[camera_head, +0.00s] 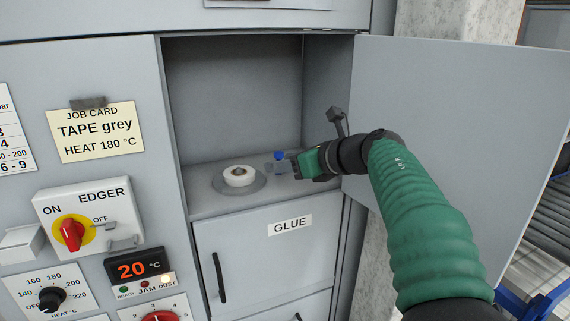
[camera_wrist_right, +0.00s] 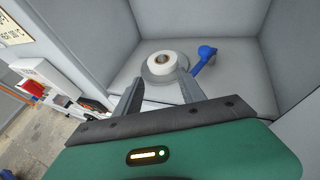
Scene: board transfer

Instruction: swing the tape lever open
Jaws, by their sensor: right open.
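The tape lever is blue, with a round knob (camera_head: 279,155). In the right wrist view the blue lever (camera_wrist_right: 205,54) lies just right of the tape roll. The white tape roll (camera_head: 239,177) sits on a grey round plate (camera_head: 259,185) on the cabinet shelf, and it also shows in the right wrist view (camera_wrist_right: 162,65). My right gripper (camera_head: 273,167) reaches into the cabinet from the right, beside the lever. In the right wrist view its open, empty fingers (camera_wrist_right: 160,80) point toward the roll, with the lever beyond the right finger. The left gripper is out of view.
The cabinet walls close in the shelf. A GLUE door (camera_head: 265,255) is below. A job card (camera_head: 97,132) reads TAPE grey; the EDGER switch (camera_head: 70,233) is at left.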

